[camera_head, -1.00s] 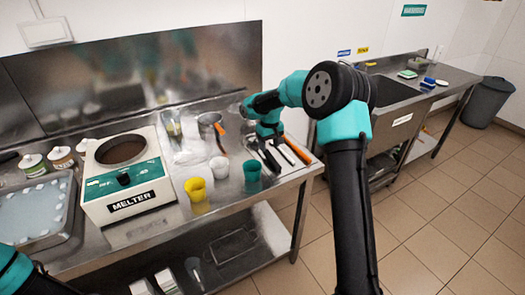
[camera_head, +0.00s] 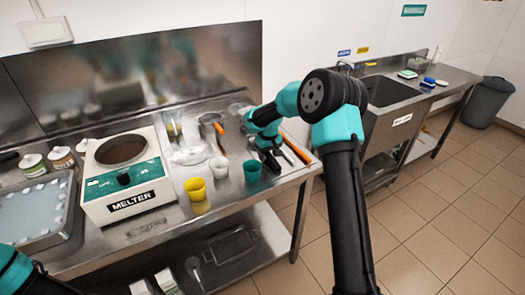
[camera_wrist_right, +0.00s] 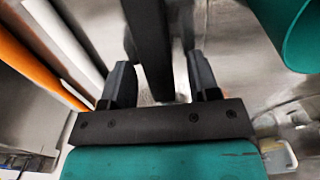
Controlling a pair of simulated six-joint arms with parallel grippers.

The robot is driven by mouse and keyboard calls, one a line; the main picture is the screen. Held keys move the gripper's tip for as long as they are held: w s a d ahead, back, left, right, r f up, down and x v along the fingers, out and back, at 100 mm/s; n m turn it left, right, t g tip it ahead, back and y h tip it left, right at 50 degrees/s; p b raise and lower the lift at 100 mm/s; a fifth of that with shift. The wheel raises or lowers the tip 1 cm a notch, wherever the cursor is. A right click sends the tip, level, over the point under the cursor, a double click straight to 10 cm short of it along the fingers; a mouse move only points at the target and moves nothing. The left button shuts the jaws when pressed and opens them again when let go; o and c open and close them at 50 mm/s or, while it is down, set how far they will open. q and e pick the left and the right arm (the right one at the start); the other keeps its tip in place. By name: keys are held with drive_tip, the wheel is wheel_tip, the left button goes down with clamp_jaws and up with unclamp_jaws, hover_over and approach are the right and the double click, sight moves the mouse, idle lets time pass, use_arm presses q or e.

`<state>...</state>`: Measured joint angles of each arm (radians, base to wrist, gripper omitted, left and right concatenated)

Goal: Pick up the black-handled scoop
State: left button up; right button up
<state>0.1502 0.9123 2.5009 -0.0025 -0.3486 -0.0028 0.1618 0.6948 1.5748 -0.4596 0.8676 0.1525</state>
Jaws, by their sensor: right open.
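The black-handled scoop is partly hidden under my right gripper in the head view. Its black handle (camera_wrist_right: 152,45) shows in the right wrist view, running between the two fingers. My right gripper (camera_head: 267,158) is low over the tools at the right end of the steel table; it also shows in the right wrist view (camera_wrist_right: 160,82). Its jaws are open, with a finger on each side of the handle and a visible gap. The scoop's head cannot be made out. Of my left arm only a link shows at the lower left; its gripper is out of view.
An orange-handled tool (camera_wrist_right: 28,62) and a pale-handled one lie beside the black handle. The melter (camera_head: 125,180) stands further left.

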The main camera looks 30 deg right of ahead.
drive_tip(key=shift+c, duration=0.4)
drive_tip(key=c, duration=0.9)
drive_tip(key=shift+c, duration=0.2)
wheel_tip(320, 180, up, 10)
drive_tip(key=shift+r, duration=0.1)
drive_tip(key=shift+w, duration=0.1)
idle(0.4)
